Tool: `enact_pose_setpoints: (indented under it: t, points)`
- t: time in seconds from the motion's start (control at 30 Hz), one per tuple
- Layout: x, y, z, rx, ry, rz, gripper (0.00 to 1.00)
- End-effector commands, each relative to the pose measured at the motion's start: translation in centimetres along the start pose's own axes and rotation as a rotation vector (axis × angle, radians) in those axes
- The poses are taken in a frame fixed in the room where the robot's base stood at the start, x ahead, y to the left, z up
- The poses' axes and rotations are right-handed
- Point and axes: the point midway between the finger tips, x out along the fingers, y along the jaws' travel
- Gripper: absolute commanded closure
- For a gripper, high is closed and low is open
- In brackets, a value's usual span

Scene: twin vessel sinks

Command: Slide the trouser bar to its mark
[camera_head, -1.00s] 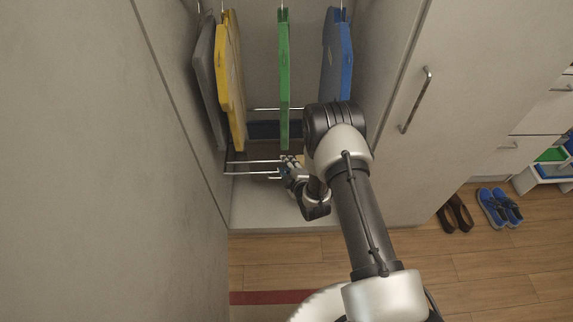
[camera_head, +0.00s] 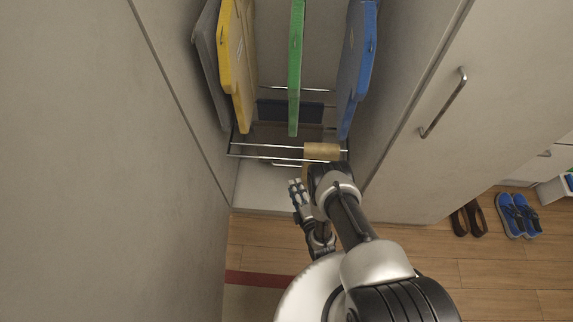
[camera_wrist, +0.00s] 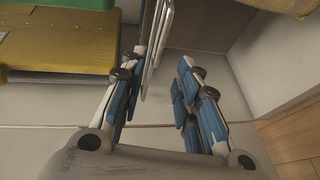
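The trouser bar (camera_head: 265,157) shows as thin metal rails across the lower part of the open wardrobe in the head view. A tan piece (camera_head: 322,151) hangs over its right part. Pale rails also show in the wrist view (camera_wrist: 158,45), beyond and between my fingertips. My gripper (camera_head: 294,184) is in front of and below the rails, left of the tan piece, and looks apart from them. In the wrist view my gripper (camera_wrist: 162,68) has its blue-padded fingers spread, with nothing held between them. I cannot make out a mark.
Grey (camera_head: 208,60), yellow (camera_head: 236,60), green (camera_head: 296,70) and blue (camera_head: 357,65) flat garments hang above the rails. Wardrobe walls stand close on both sides. A door handle (camera_head: 443,103) sticks out at right. Brown (camera_head: 468,218) and blue shoes (camera_head: 517,214) stand on the floor.

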Motion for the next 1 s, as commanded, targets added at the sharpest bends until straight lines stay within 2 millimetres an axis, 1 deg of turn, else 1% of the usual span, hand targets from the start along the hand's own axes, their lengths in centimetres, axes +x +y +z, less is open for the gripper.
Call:
enact_pose_setpoints:
  t: [0.03, 0.3, 0.5, 0.6, 0.7, 1.0]
  points:
    - [1.4, -0.2, 0.0, -0.001, 0.001, 0.004, 0.70]
    - [7.3, -0.3, 0.0, 0.000, 0.000, 0.003, 0.70]
    - [10.6, -0.3, 0.0, 0.001, 0.000, 0.001, 0.70]
    - [11.7, -0.3, 0.1, 0.001, -0.001, 0.000, 0.70]
    - [12.2, -0.2, 0.1, 0.002, -0.001, -0.001, 0.70]
    - [12.4, -0.1, 0.0, 0.001, -0.001, -0.002, 0.70]
